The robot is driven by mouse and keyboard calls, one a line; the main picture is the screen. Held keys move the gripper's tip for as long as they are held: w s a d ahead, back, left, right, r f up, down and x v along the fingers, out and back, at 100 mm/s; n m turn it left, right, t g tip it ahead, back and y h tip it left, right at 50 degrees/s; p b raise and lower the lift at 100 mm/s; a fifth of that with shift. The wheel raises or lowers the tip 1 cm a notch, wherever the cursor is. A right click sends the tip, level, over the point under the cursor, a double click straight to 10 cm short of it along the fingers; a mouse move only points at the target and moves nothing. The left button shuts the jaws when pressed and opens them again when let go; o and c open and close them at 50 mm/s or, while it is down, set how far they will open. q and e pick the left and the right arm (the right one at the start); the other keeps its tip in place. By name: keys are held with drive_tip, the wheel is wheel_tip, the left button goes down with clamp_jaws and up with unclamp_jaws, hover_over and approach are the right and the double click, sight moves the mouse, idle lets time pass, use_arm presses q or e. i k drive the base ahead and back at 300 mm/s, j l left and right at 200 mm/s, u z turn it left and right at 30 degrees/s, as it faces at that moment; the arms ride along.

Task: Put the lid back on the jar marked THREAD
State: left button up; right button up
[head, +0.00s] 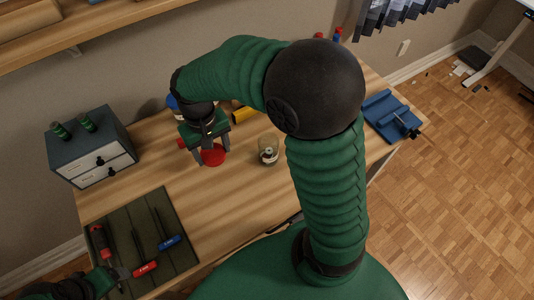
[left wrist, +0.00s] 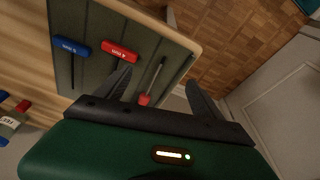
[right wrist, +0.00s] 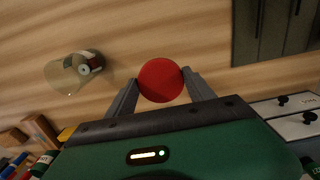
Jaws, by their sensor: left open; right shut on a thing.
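My right gripper (head: 210,148) is shut on a round red lid (head: 213,157) over the desk. The lid shows between the fingertips in the right wrist view (right wrist: 160,80). A clear open glass jar (head: 268,150) stands on the desk to the right of the lid, apart from it. The jar also shows in the right wrist view (right wrist: 66,76), with dark and pale contents; I cannot read a THREAD mark on it. My left gripper (left wrist: 158,88) is open and empty near the tool mat, with a red-handled tool (left wrist: 144,99) in view beyond its fingers.
A dark green mat (head: 178,215) holds several screwdrivers at the front left. A small drawer cabinet (head: 92,146) stands at the back left. A blue tool (head: 388,113) is at the right end. Wood between lid and jar is clear; my right arm hides part of the desk.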

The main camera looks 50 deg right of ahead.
sight(268, 159)
drive_tip(key=k+l+u, duration=0.1)
drive_tip(key=k+l, duration=0.2)
drive_tip(key=k, duration=0.15)
drive_tip(key=k+l+u, duration=0.1)
drive_tip(key=l, duration=0.3)
drive_tip(key=k+l+u, duration=0.1)
drive_tip(key=l, duration=0.3)
drive_tip(key=k+l+u, duration=0.1)
drive_tip(key=l, duration=0.25)
drive_tip(key=k+l+u, duration=0.1)
drive_tip(key=l, duration=0.3)
drive_tip(key=k+l+u, duration=0.1)
drive_tip(key=l, duration=0.65)
drive_tip(key=i+u, duration=0.05)
